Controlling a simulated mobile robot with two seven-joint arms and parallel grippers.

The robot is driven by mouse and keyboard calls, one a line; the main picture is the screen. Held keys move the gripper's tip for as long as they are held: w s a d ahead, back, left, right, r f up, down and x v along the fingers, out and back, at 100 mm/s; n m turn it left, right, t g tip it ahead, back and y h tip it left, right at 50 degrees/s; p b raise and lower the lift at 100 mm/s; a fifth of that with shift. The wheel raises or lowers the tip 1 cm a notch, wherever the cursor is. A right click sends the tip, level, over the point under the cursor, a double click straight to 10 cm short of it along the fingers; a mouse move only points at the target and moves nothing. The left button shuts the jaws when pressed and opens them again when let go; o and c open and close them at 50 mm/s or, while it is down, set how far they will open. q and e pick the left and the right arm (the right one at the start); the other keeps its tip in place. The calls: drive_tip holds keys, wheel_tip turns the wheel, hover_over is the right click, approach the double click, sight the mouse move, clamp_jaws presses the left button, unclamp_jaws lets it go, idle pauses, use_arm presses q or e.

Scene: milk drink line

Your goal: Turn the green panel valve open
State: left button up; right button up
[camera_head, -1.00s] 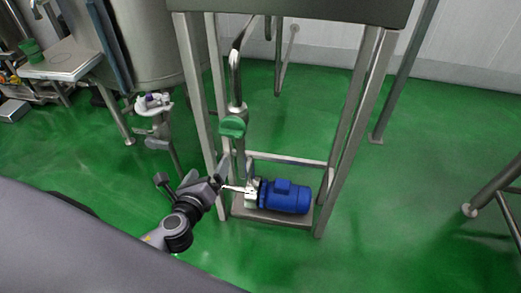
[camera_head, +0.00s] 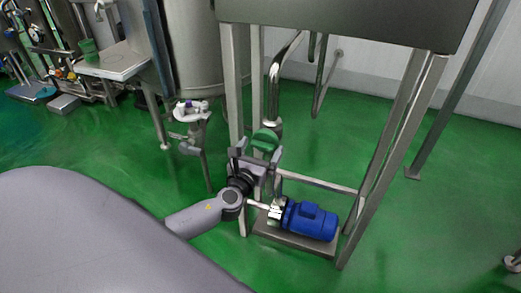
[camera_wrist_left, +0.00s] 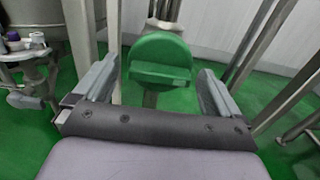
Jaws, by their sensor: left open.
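The green panel valve (camera_head: 265,141) is a round green disc with a raised bar handle, mounted on a steel pipe inside the metal frame. It also shows in the left wrist view (camera_wrist_left: 160,58), large and central, with its bar lying nearly level. My left gripper (camera_head: 257,150) is open, just in front of the valve. In the left wrist view its two fingers (camera_wrist_left: 158,88) stand wide apart, one on each side of the disc. I see a gap between each finger and the disc, and cannot tell the exact depth. My right gripper is not in view.
A blue motor pump (camera_head: 312,220) sits low on the frame's base. Steel frame legs (camera_head: 232,90) stand close to the left arm. A white and purple valve fitting (camera_head: 192,112) is at the left, by a large tank (camera_head: 195,50). Green floor (camera_head: 420,230) is free at the right.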

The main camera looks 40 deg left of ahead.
use_arm(q)
drive_tip(key=shift+w, duration=0.1)
drive_tip(key=c, duration=0.9)
drive_tip(key=shift+c, duration=0.2)
drive_tip(key=shift+n, duration=0.3)
drive_tip(key=n+b, duration=0.2)
drive_tip(key=n, duration=0.1)
drive_tip(key=shift+f+n, duration=0.15)
drive_tip(key=shift+n, duration=0.15)
drive_tip(key=n+b, duration=0.2)
drive_tip(key=n, duration=0.3)
drive_tip(key=shift+n, duration=0.3)
drive_tip(key=n+b, duration=0.1)
drive_tip(key=n, duration=0.3)
drive_tip(key=shift+a+n+b, duration=0.1)
drive_tip(key=shift+n+b, duration=0.25)
drive_tip(key=shift+n, duration=1.75)
